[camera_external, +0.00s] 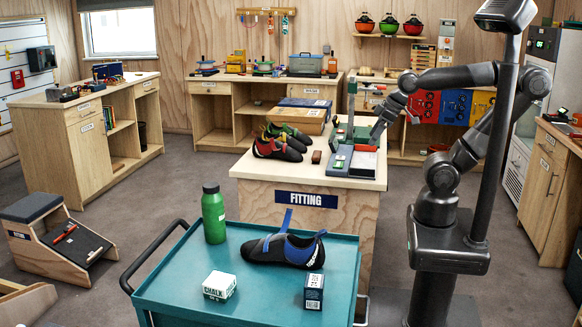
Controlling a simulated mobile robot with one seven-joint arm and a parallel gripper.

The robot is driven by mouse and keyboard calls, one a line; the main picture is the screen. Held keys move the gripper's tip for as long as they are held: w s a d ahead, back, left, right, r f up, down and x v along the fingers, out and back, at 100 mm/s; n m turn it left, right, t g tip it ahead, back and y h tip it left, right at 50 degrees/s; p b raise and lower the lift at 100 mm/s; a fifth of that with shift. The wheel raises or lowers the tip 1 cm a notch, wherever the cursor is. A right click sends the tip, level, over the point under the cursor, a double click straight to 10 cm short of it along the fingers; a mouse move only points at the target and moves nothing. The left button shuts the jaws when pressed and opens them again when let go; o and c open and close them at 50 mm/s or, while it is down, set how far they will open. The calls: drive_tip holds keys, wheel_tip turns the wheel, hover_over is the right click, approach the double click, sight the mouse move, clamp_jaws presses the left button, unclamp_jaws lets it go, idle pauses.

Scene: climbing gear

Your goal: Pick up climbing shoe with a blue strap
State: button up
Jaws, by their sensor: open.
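The climbing shoe with a blue strap (283,250) is dark with blue trim. It lies on the teal cart top (175,285) in the foreground, sole down, with its blue strap or pull tab standing up at the middle. My gripper (376,135) is open, over the right side of the fitting counter (250,167), behind the cart and well away from this shoe. Its fingers are small and dark here, and I cannot see anything between them. A red climbing shoe (275,149) and a green one (288,133) sit on the fitting counter.
A green bottle (213,215), a white chalk box (219,286) and a dark small box (314,291) stand around the shoe on the cart. A measuring device (342,152) and boxes (302,112) crowd the fitting counter.

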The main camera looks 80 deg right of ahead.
drive_tip(key=w+a+r+g+y, duration=0.1)
drive_tip(key=w+a+r+g, duration=0.1)
drive_tip(key=w+a, duration=0.7)
drive_tip(key=g+h, duration=0.1)
drive_tip(key=g, duration=0.3)
approach(292, 249)
drive_tip(key=d, duration=0.3)
wheel_tip(292, 249, down, 6)
drive_tip(key=shift+a+f, duration=0.1)
drive_tip(key=shift+f, duration=0.05)
drive_tip(key=shift+w+f, duration=0.1)
drive_tip(key=shift+f, duration=1.35)
drive_tip(key=shift+w+f, duration=0.15)
drive_tip(key=shift+f, duration=1.35)
drive_tip(key=shift+c, duration=0.3)
